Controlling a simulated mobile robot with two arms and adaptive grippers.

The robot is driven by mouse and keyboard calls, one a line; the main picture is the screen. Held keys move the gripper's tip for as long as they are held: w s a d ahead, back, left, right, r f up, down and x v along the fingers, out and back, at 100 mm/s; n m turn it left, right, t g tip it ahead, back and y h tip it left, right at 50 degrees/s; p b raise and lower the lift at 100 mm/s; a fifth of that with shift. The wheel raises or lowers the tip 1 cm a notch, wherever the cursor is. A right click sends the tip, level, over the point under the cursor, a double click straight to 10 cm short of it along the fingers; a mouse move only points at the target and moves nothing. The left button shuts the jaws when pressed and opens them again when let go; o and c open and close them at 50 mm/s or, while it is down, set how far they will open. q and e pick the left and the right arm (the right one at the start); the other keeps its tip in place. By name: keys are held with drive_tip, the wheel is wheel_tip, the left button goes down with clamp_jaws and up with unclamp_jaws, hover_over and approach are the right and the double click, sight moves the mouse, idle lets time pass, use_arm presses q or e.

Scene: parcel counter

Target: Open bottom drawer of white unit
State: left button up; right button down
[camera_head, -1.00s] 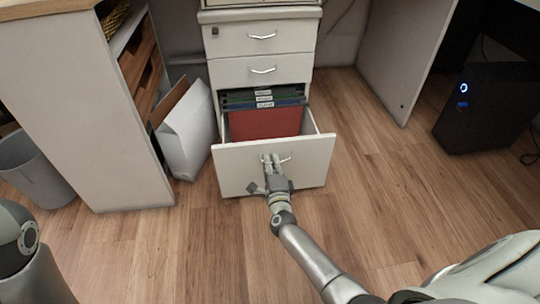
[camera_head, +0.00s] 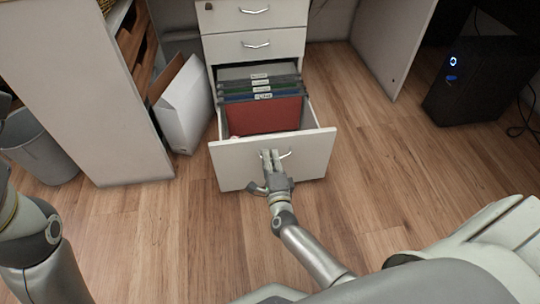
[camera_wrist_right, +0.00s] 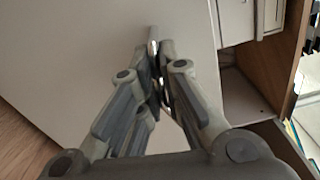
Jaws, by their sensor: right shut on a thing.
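The white drawer unit (camera_head: 222,48) stands at the top middle of the head view. Its bottom drawer (camera_head: 232,170) is pulled well out, with hanging files with white tabs and a red folder (camera_head: 265,117) inside. My right gripper (camera_head: 268,157) is at the front of this drawer, shut on its metal handle (camera_head: 286,154). The right wrist view shows the fingers (camera_wrist_right: 156,62) closed around the handle, against the white front. My left arm shows at the left edge of the head view, but its gripper is out of the picture.
A white folder box (camera_head: 184,108) leans by the shelf unit (camera_head: 85,105) to the left, near a grey bin (camera_head: 42,148). A black computer (camera_head: 478,95) stands at the right. The wood floor in front of the drawer is clear.

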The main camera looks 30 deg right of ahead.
drive_tip(key=c, duration=1.6)
unclamp_jaws()
